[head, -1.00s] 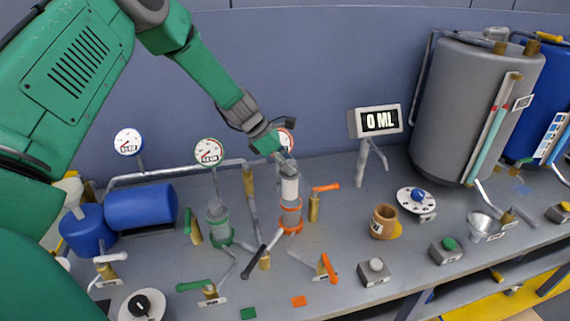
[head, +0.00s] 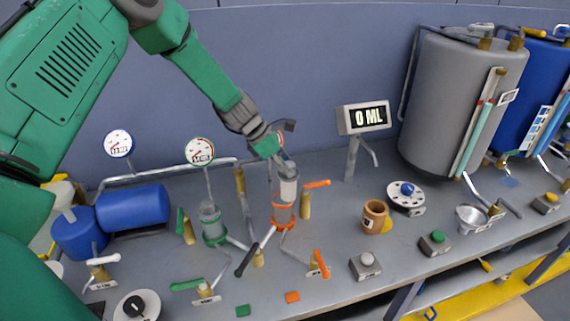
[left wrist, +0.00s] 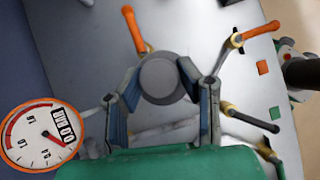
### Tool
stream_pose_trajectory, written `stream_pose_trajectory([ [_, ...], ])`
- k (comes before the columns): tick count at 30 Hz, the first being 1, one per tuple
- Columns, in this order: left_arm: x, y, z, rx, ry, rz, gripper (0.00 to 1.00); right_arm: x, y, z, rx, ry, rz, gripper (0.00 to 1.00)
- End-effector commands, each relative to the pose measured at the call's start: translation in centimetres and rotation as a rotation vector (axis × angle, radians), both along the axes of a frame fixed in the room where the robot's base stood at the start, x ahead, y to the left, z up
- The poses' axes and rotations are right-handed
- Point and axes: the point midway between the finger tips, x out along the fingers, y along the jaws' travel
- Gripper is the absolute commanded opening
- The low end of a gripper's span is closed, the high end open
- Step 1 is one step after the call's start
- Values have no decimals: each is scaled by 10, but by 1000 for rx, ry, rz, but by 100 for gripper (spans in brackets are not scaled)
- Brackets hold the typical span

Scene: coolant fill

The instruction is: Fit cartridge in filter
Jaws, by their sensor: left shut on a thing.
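A light grey-white cylindrical cartridge (head: 289,188) is upright in my left gripper (head: 284,170). The left wrist view shows its round grey end (left wrist: 162,78) between the two fingers of the left gripper (left wrist: 160,88), which is shut on it. The filter with orange rings (head: 283,213) stands directly below; the cartridge's lower end meets or overlaps its top. I cannot tell how far, if at all, it is inside. A similar filter with green rings (head: 213,224) stands to the left.
Close around the orange filter are an orange-handled valve (head: 305,202), a black-handled lever (head: 247,261) and another orange-handled valve (head: 319,264). A brown cup (head: 374,216) stands to the right. The display (head: 364,118) reads 0 ML.

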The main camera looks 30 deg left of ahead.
Motion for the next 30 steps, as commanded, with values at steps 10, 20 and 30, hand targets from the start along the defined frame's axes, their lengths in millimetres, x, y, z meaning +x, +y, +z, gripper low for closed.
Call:
stream_pose_trajectory([
  [10,0,2,-1,-1,0,2,0,0,0,0,1,0,1,84],
  [20,0,-7,-6,7,0,1,0,0,1,-4,1,0,1,84],
  [30,0,1,-14,0,0,1,0,0,0,-7,0,0,1,84],
])
